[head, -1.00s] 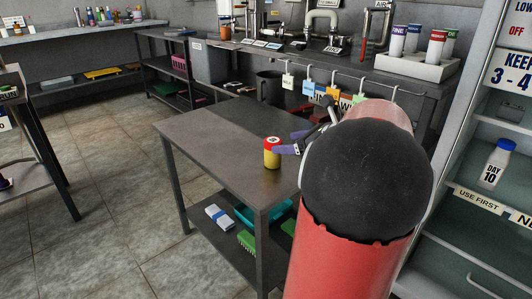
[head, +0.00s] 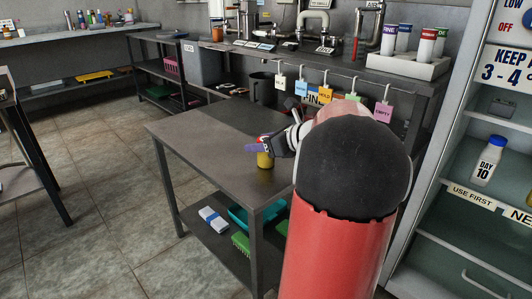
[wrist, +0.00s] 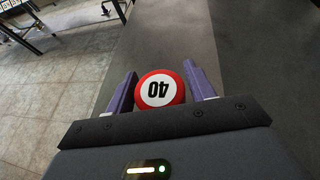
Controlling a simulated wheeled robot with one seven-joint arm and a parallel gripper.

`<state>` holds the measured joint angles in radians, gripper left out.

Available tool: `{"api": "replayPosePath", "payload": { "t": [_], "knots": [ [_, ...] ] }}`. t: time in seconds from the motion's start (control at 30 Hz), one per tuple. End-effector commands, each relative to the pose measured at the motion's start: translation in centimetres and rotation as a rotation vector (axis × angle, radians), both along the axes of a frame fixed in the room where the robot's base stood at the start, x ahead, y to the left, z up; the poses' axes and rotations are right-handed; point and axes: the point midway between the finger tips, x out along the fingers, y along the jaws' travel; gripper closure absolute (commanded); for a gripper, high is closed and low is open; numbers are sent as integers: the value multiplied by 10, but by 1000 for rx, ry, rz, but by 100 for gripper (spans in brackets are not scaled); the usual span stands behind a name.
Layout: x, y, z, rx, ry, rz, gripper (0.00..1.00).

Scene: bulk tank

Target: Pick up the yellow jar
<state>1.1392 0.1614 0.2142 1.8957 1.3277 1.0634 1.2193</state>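The yellow jar (head: 264,160) stands upright on the dark table (head: 190,146). My gripper (head: 262,147) is at the jar's top and hides most of its red lid in the head view. In the wrist view the red lid (wrist: 160,89) with a white disc marked 40 lies between the two purple fingers of my gripper (wrist: 160,88). The fingers are spread, one on each side of the lid. A gap shows on the right side; the left finger is very close to the lid, and I cannot tell whether it touches.
The table top around the jar is otherwise clear. Its lower shelf holds a teal tray (head: 240,217), a green brush (head: 241,242) and a white-and-blue item (head: 213,219). Coloured tags (head: 325,95) hang behind the table. A fridge with a DAY 10 bottle (head: 487,161) stands at the right.

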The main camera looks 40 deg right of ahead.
Motion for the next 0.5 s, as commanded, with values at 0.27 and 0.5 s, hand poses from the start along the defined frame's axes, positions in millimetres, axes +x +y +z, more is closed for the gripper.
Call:
{"api": "replayPosePath", "payload": {
  "t": [0.27,0.5],
  "knots": [
    [0,0,0,0,0,0,82],
    [0,0,2,-1,0,0,82]
  ]
}}
